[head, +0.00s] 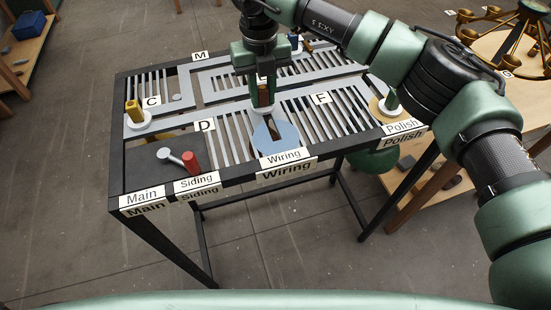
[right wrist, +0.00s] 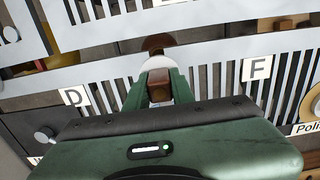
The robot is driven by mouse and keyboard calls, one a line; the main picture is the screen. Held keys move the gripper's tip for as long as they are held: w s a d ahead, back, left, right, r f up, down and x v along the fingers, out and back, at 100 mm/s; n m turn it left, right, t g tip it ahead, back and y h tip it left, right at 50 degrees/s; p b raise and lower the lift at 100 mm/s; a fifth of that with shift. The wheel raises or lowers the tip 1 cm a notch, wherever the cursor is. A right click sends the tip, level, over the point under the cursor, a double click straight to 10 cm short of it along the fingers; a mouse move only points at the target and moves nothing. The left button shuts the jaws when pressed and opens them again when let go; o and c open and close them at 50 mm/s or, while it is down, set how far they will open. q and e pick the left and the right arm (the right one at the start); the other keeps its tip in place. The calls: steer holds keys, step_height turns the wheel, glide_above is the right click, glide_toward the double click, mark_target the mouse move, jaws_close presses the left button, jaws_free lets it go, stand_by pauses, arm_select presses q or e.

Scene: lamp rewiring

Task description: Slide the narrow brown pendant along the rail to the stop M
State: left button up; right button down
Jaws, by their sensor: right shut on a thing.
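The narrow brown pendant (head: 264,96) stands upright on its pale round base on the slotted rail board, near the middle, just behind the blue disc at the Wiring sign. My right gripper (head: 262,90) comes down from above and is shut on it. In the right wrist view the brown pendant (right wrist: 157,86) shows between the two green fingers (right wrist: 157,92). My left gripper is not in view.
Labels C (head: 152,101), D (head: 204,125) and F (head: 321,98) lie on the board.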

steer(key=w, duration=0.2)
steer(key=w+a, duration=0.1)
steer(key=w, duration=0.1)
steer(key=shift+w+a, duration=0.1)
steer(key=shift+a, duration=0.05)
stand_by(0.4)
